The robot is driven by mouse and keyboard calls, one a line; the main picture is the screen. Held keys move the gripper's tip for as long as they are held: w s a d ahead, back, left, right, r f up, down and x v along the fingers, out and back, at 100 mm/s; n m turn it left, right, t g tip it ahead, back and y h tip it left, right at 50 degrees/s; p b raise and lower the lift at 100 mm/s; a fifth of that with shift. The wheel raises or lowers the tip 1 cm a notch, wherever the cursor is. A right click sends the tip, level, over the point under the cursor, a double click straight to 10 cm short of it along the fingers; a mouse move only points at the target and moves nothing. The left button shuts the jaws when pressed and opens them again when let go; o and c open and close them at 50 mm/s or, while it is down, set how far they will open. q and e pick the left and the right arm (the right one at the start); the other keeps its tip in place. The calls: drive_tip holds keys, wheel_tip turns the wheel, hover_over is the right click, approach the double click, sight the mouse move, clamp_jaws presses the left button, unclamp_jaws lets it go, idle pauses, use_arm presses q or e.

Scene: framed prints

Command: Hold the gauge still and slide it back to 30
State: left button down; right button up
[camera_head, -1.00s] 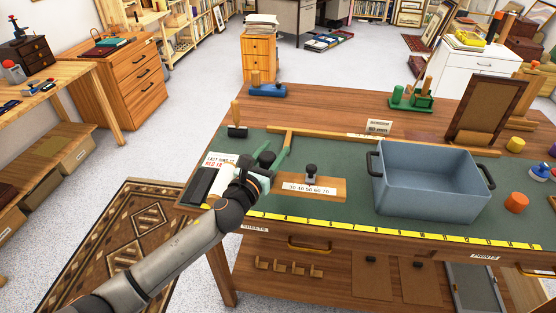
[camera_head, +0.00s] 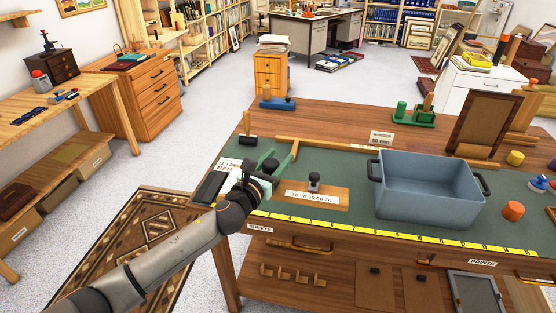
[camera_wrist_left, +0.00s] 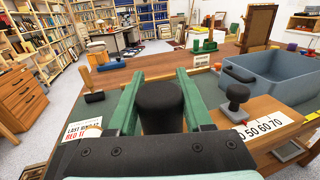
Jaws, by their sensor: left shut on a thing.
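The gauge is a wooden board (camera_head: 340,200) with a white number strip (camera_head: 312,198) and a black knob (camera_head: 314,180) standing upright near the middle of the strip. In the left wrist view the knob (camera_wrist_left: 237,96) stands right of my fingers, and 50, 60 and 70 are readable on the strip (camera_wrist_left: 262,128). My left gripper (camera_head: 276,160) is at the gauge's left end. Its green fingers are shut on a thick black post (camera_wrist_left: 162,105), apart from the knob. The post's foot, and how it joins the gauge, are hidden.
A blue-grey bin (camera_head: 428,192) stands right of the gauge on the green mat (camera_head: 345,166). A wooden rail (camera_head: 325,146) lies behind it and a yellow ruler strip (camera_head: 380,233) runs along the front edge. A white note (camera_head: 228,168) and a wood-handled tool (camera_head: 248,126) are left.

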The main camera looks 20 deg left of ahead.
use_arm(q)
drive_tip(key=shift+w+r, duration=0.1)
drive_tip(key=w+a+b, duration=0.1)
drive_tip(key=w+b, duration=0.6)
drive_tip(key=w, duration=0.6)
drive_tip(key=shift+w+a, duration=0.3)
drive_tip(key=shift+w, duration=0.05)
idle(1.5)
